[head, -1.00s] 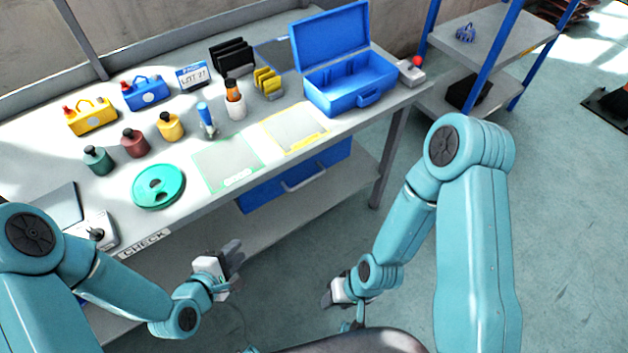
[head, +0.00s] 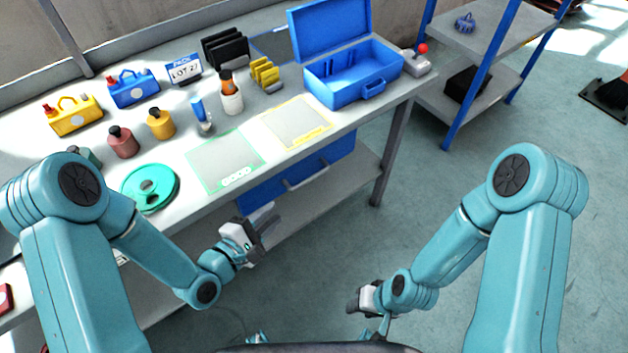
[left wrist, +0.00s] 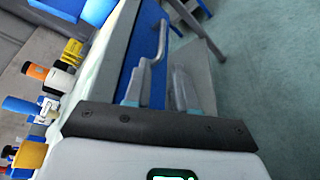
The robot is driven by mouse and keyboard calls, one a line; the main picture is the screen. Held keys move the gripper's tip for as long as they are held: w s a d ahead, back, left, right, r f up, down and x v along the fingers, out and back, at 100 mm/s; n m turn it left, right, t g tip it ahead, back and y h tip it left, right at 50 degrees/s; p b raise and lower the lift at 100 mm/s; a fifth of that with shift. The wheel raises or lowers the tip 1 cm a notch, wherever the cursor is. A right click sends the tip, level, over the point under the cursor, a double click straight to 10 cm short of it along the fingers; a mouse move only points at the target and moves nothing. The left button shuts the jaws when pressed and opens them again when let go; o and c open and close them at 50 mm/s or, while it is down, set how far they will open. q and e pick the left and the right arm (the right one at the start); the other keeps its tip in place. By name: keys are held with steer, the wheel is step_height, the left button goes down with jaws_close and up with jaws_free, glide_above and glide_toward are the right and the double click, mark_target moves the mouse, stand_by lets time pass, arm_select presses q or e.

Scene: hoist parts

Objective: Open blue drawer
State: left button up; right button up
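The blue drawer (head: 268,192) is under the worktop, below the yellow-framed mat, and looks shut. Its grey bar handle (head: 307,177) runs along the front. My left gripper (head: 268,217) is in front of the drawer, below and left of the handle, and apart from it. In the left wrist view, the handle (left wrist: 157,48) shows just beyond the fingertips (left wrist: 155,78), with the blue drawer front (left wrist: 150,20) behind it. The two fingers are spread with nothing between them. My right gripper (head: 361,298) hangs low over the floor, away from the drawer; its fingers are too small to judge.
The worktop (head: 225,195) carries bottles, toolboxes, a green disc (head: 150,187) and an open blue case (head: 350,85). A table leg (head: 388,155) stands right of the drawer. A lower shelf (head: 345,180) lies beneath.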

mark_target(302, 185)
arm_select(q)
steer(key=x, duration=0.5)
steer(key=f+x, duration=0.1)
steer(key=x, duration=0.5)
steer(key=a+x, duration=0.1)
steer(key=x, duration=0.4)
steer(key=shift+w+d+f, duration=0.2)
steer(key=shift+w+f, duration=0.05)
steer(key=shift+w, duration=0.05)
jaws_close()
